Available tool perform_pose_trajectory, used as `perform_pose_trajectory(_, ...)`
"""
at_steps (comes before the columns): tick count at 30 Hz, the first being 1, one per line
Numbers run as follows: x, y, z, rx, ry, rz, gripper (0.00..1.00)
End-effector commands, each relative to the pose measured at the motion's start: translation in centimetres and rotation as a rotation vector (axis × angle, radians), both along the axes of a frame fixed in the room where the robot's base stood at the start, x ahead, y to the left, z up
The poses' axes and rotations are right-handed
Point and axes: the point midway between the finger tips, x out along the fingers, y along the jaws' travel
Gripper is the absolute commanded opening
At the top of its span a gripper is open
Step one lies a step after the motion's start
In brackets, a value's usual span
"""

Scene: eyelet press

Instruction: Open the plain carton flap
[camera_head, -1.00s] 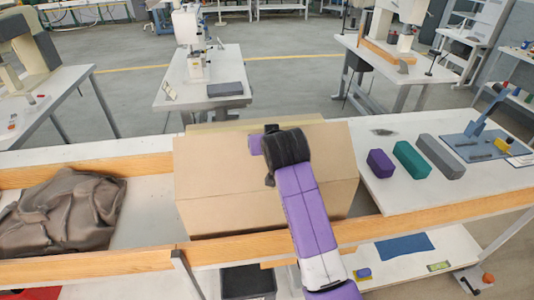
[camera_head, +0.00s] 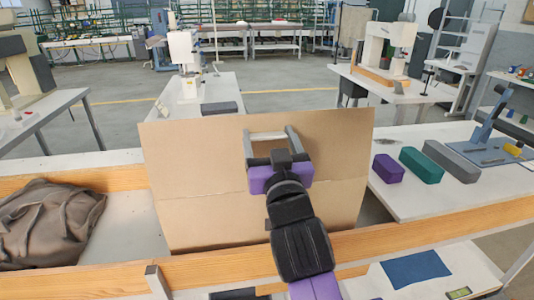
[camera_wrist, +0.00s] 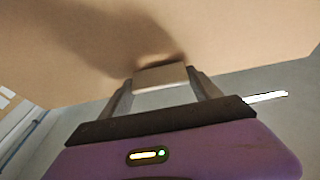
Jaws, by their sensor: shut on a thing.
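The plain carton's front wall (camera_head: 205,222) is tan cardboard and stands behind the wooden rail. Its broad flap (camera_head: 190,150) rises above a horizontal crease and stands up, facing the head camera. It hides the carton's inside. My gripper (camera_head: 270,137) is at the upper part of the flap, its two fingers on either side of a pale tab. In the wrist view my gripper (camera_wrist: 162,82) is shut on this tan tab (camera_wrist: 160,75), with the cardboard flap (camera_wrist: 230,35) filling the area above it.
A brown cloth bag (camera_head: 45,225) lies left of the carton. Purple (camera_head: 388,168), teal (camera_head: 420,165) and grey (camera_head: 452,160) blocks sit on the table at right, near a blue press (camera_head: 490,125). A wooden rail (camera_head: 430,225) runs along the front edge.

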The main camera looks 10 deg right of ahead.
Motion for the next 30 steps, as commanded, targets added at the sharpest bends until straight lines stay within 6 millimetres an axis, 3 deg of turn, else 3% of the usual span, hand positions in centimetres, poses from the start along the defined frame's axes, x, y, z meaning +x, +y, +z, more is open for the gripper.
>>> perform_pose_trajectory(1,-0.5,0.0,-0.9,0.000,-0.032,0.000,0.00)
perform_pose_trajectory(15,-3.6,0.0,-1.4,0.001,-0.261,0.001,0.00)
perform_pose_trajectory(30,-5.0,0.0,-1.4,0.000,-0.372,0.000,0.00)
